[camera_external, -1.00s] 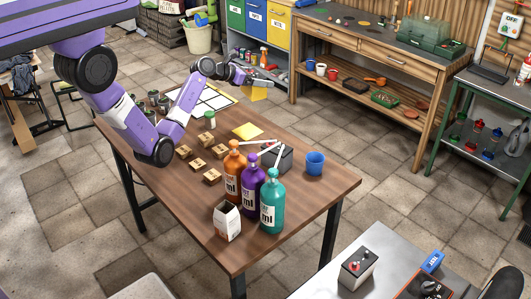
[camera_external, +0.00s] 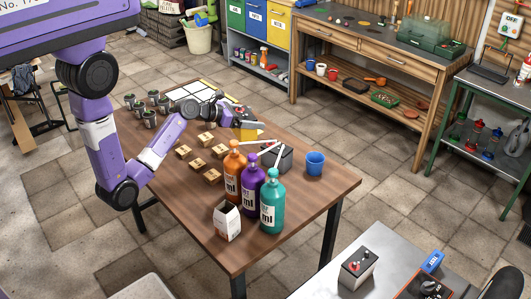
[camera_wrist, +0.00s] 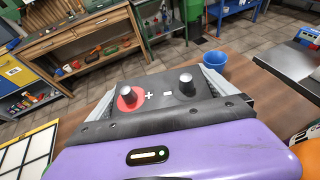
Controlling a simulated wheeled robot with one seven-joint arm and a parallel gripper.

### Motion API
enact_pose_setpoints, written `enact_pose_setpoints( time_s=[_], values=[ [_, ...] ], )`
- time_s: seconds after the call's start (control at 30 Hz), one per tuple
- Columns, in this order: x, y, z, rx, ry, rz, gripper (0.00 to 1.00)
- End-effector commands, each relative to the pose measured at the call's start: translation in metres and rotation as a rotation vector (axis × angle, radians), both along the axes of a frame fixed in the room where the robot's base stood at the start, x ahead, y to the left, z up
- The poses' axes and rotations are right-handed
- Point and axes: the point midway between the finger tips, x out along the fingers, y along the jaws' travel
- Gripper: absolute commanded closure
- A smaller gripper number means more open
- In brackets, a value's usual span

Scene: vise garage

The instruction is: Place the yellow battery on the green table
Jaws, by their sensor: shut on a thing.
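In the wrist view, my gripper (camera_wrist: 160,92) has its grey fingers on both sides of the battery (camera_wrist: 150,100). The battery's dark top shows a red-ringed plus terminal and a dark minus terminal; its body is hidden there. In the external view, my gripper (camera_external: 245,122) is over the far part of the wooden table. A yellow patch (camera_external: 252,134) shows just below it; I cannot tell whether this is the battery's body or the flat yellow sheet seen earlier. The green-framed table (camera_external: 497,96) stands at the right; part of its frame shows in the wrist view (camera_wrist: 142,32).
A wooden workbench (camera_external: 380,60) stands behind. Open tiled floor (camera_external: 390,160) lies between the tables.

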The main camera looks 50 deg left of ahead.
Motion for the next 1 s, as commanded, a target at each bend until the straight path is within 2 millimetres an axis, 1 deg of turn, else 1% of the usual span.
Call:
enact_pose_setpoints(
  time_s=[0.1, 0.2, 0.27, 0.33, 0.47, 0.6, 0.7, 0.8, 0.9, 1.0],
  values=[
    [-0.01, -0.006, -0.01, -0.001, -0.005, -0.006, 0.77],
    [-0.013, -0.006, -0.014, 0.0, -0.007, -0.004, 0.77],
    [-0.011, -0.001, -0.013, 0.001, -0.01, 0.004, 0.77],
    [-0.007, 0.007, -0.006, 0.003, -0.012, 0.018, 0.77],
    [0.006, 0.033, 0.016, 0.003, -0.016, 0.061, 0.77],
    [0.019, 0.073, 0.046, 0.004, -0.016, 0.132, 0.77],
    [0.023, 0.098, 0.063, 0.004, -0.013, 0.182, 0.77],
    [0.023, 0.115, 0.074, 0.003, -0.01, 0.223, 0.77],
    [0.023, 0.127, 0.08, 0.002, -0.009, 0.253, 0.77],
    [0.02, 0.133, 0.08, 0.001, -0.005, 0.283, 0.77]
  ],
)
